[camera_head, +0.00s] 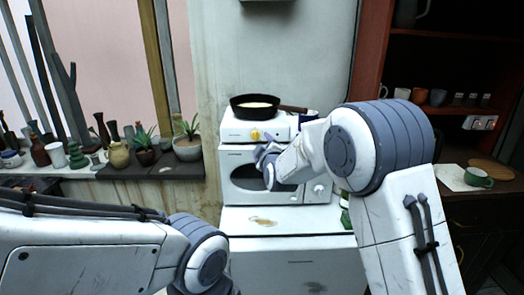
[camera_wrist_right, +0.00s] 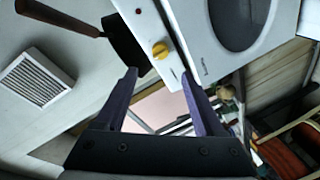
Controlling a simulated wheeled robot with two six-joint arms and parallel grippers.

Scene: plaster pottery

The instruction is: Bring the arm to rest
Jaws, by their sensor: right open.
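My right arm (camera_head: 385,150) reaches in from the right, and its gripper (camera_head: 265,155) is in front of the white appliances, just below the yellow knob (camera_head: 256,134). In the right wrist view the two purple-grey fingers of this gripper (camera_wrist_right: 160,75) stand apart with nothing between them. The knob also shows in that view (camera_wrist_right: 160,50), beyond the fingertips. My left arm (camera_head: 90,245) crosses the lower left of the head view. Its gripper is outside the picture.
A dark pan (camera_head: 255,107) sits on the small white stove (camera_head: 235,128), above a white oven (camera_head: 228,160). Potted plants (camera_head: 187,148) and bottles line the sill at left. A green cup (camera_head: 478,177) stands on the right counter. Shelves with cups are above it.

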